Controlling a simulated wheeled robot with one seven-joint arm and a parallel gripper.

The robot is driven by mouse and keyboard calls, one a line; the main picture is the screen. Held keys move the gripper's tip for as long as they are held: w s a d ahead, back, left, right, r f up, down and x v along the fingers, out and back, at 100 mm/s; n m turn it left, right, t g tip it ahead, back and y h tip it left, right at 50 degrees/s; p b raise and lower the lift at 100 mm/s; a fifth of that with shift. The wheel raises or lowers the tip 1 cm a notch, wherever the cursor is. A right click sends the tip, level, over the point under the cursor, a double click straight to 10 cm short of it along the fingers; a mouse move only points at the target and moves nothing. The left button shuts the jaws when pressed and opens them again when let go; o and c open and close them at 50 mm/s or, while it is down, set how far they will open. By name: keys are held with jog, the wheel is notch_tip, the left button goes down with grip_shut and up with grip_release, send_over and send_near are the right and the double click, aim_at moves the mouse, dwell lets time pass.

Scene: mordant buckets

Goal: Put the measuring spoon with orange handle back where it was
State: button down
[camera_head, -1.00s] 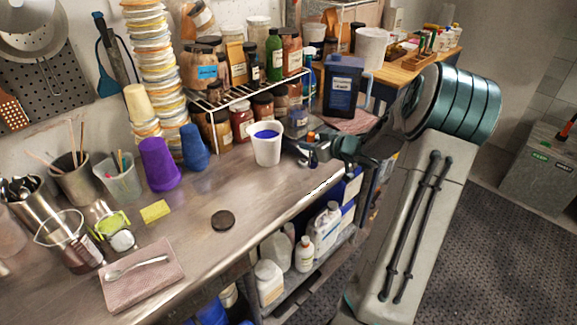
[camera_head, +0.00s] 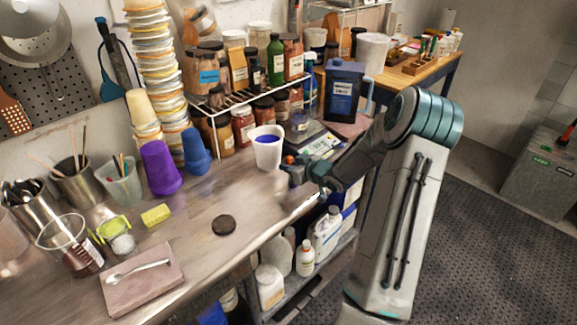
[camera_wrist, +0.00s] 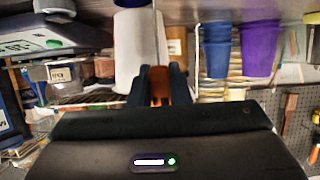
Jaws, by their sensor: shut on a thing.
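My gripper (camera_head: 290,168) is shut on the measuring spoon's orange handle (camera_head: 289,160), at the right end of the bench. In the wrist view the orange handle (camera_wrist: 158,84) sits between the dark fingertips, and a thin shaft runs up from it. The spoon's bowl is not clear in either view. A white tub with blue contents (camera_head: 267,152) stands just left of and behind my gripper. It also shows behind the handle in the wrist view (camera_wrist: 128,50); I cannot tell whether the spoon touches it.
A scale (camera_head: 322,144) lies behind my gripper. Purple (camera_head: 160,168) and blue (camera_head: 195,148) cups stand to the left. A dark disc (camera_head: 224,225), a yellow sponge (camera_head: 156,215) and a pink cloth (camera_head: 160,285) bearing a metal spoon (camera_head: 135,270) lie on the bench. The metal around the disc is mostly clear.

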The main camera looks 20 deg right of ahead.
jog(key=shift+f, duration=0.2)
jog(key=c, duration=1.4)
grip_release()
jog(key=shift+o, duration=0.2)
jog(key=shift+r, duration=0.15)
